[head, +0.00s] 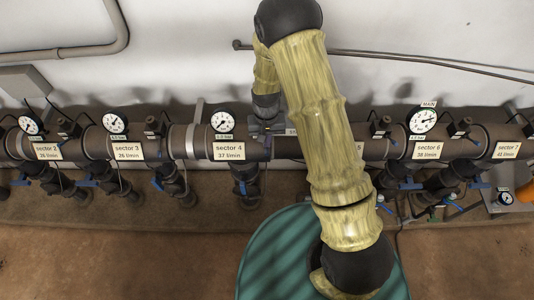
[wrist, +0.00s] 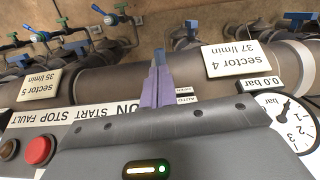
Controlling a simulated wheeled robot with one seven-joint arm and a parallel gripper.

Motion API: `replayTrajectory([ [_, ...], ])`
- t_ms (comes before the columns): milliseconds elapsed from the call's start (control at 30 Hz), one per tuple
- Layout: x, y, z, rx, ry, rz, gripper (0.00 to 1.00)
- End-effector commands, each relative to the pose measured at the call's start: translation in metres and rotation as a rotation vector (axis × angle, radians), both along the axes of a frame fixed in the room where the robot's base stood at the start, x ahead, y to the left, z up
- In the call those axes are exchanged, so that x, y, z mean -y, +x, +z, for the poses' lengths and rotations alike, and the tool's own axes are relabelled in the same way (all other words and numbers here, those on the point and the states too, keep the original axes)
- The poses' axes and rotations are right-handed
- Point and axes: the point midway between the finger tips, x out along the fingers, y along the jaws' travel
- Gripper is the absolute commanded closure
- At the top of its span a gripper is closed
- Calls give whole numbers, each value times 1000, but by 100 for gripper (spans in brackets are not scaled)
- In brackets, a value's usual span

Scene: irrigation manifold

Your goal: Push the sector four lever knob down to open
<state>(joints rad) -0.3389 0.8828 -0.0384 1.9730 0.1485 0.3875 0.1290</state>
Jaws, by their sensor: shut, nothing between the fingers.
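The sector 4 label (head: 228,151) is on the manifold pipe, with a pressure gauge (head: 222,121) above it. Below hangs the sector four valve (head: 245,178) with blue lever parts. In the wrist view, which is upside down, a blue lever (wrist: 191,28) stands near the sector 4 label (wrist: 239,60). My gripper (wrist: 158,56) is shut and empty, its fingertips over the pipe, apart from that lever in the picture. In the head view my gripper (head: 266,129) is by the pipe right of the sector 4 label, partly hidden by my arm.
A panel with a START STOP FAULT strip (wrist: 60,116) and red button (wrist: 38,150) is close beside my gripper. Neighbouring valves with blue levers hang below sector 3 (head: 170,180) and sector 6 (head: 447,183). The floor (head: 110,245) at lower left is clear.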

Motion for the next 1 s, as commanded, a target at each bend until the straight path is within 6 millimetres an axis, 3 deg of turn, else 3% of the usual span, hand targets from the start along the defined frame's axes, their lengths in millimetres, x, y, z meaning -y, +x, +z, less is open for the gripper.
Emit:
replayTrajectory([
  [33,-1,-1,-10,-1,0,2,100],
  [200,0,-2,-20,1,0,1,100],
  [733,0,-1,-20,1,1,-1,100],
  [1000,-1,29,-9,8,1,-1,100],
])
